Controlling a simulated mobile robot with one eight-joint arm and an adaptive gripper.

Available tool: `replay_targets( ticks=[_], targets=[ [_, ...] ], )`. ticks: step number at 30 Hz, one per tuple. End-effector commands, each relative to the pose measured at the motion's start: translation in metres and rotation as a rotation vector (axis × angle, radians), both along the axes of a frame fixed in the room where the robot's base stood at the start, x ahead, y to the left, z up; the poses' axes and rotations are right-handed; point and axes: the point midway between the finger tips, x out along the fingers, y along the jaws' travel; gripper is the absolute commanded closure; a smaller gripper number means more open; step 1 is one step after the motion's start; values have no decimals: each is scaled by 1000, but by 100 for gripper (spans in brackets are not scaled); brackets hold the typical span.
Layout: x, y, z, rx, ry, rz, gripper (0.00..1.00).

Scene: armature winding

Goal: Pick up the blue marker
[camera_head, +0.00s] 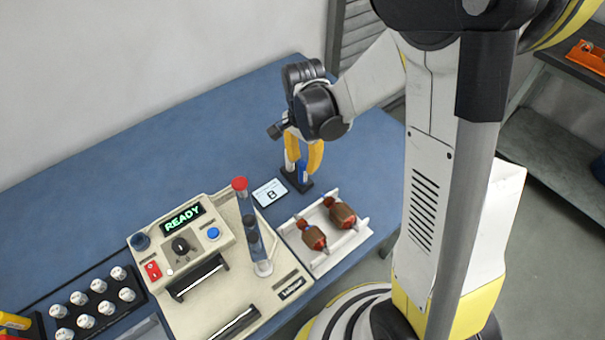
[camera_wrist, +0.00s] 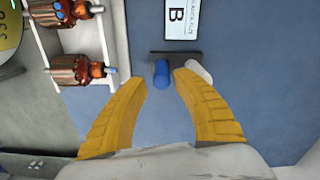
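The blue marker (camera_wrist: 161,74) stands in a small dark holder (camera_wrist: 157,57) on the blue table. In the wrist view it lies between the tips of my gripper (camera_wrist: 160,78), with a gap visible on both sides. My gripper's yellow fingers are apart and empty. In the head view my gripper (camera_head: 303,163) points down over the holder (camera_head: 297,184), and the blue marker (camera_head: 302,170) shows between and behind the fingers. A white item (camera_wrist: 199,71) stands beside the marker in the same holder, close to the right finger.
A label card (camera_head: 270,192) marked B lies beside the holder. A white rack (camera_head: 330,260) with two copper armatures stands nearby. The winding machine (camera_head: 215,262), its display reading READY, is to the left. The table behind (camera_head: 180,140) is clear.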

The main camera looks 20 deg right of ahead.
Motion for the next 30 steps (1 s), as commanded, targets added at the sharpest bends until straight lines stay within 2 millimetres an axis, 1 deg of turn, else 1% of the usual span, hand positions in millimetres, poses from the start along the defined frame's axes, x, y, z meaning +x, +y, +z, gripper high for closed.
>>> replay_targets(
  ticks=[1,3,7,13,14,15,16,17,30],
  targets=[
    [1,1,-13,0,0,0,66],
    [2,1,-25,0,0,0,66],
    [1,1,-38,-1,0,0,66],
    [1,1,-37,-1,0,0,66],
    [1,1,-37,-1,0,0,73],
    [1,1,-36,-1,0,0,86],
    [1,1,-36,-1,0,0,95],
    [1,1,-36,-1,0,0,100],
    [1,1,-34,-1,0,0,100]
  ],
)
